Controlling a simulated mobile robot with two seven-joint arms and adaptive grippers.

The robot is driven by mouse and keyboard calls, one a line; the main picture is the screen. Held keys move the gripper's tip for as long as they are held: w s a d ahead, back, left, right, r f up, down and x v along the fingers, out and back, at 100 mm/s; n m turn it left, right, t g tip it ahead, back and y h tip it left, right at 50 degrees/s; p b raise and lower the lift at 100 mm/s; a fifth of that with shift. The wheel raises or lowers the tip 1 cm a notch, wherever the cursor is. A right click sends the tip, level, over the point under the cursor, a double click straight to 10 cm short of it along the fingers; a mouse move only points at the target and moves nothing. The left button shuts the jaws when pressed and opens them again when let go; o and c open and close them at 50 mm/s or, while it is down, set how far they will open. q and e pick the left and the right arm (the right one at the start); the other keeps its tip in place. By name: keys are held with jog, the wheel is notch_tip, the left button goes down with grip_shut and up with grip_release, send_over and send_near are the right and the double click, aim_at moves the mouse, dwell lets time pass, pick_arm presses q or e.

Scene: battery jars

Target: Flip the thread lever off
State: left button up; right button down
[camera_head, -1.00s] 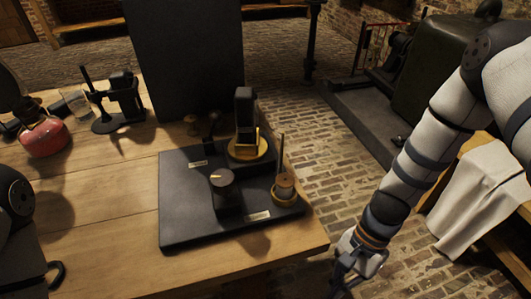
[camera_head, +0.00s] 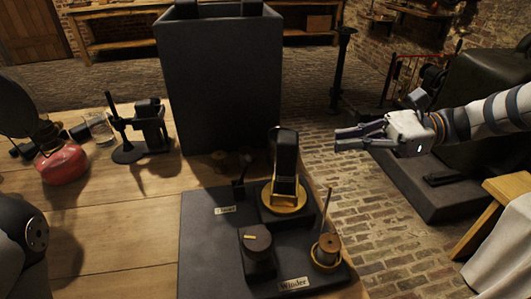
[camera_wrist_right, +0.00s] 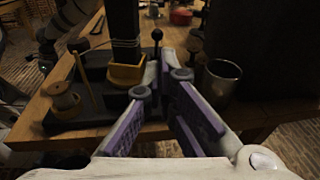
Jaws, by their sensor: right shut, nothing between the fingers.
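The thread lever (camera_head: 239,186) is a small dark lever with a round knob, beside a small label plate (camera_head: 225,210) on the black board (camera_head: 205,255). In the right wrist view, the lever (camera_wrist_right: 157,38) stands roughly upright beyond the fingertips. My right gripper (camera_head: 341,139) is shut and empty, in the air over the brick floor to the right of the table. Its fingers point left, apart from the lever. In the wrist view, the right gripper (camera_wrist_right: 167,76) shows purple finger pads. My left gripper is out of view.
Near the lever are a dark upright part on a brass base (camera_head: 285,200), a knob block (camera_head: 257,250) and a spool with a thin rod (camera_head: 326,250). A tall dark box (camera_head: 220,90) stands behind. A metal cup (camera_wrist_right: 221,82) shows right of the fingers.

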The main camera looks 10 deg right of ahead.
aim_at(255, 157)
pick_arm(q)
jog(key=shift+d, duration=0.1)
pick_arm(e)
jog(key=a, duration=0.4)
jog(key=w+a+f, duration=0.1)
jog(key=a, duration=0.4)
jog(key=w+a+f+p, duration=0.1)
jog(key=a, duration=0.3)
jog(key=shift+a, duration=0.3)
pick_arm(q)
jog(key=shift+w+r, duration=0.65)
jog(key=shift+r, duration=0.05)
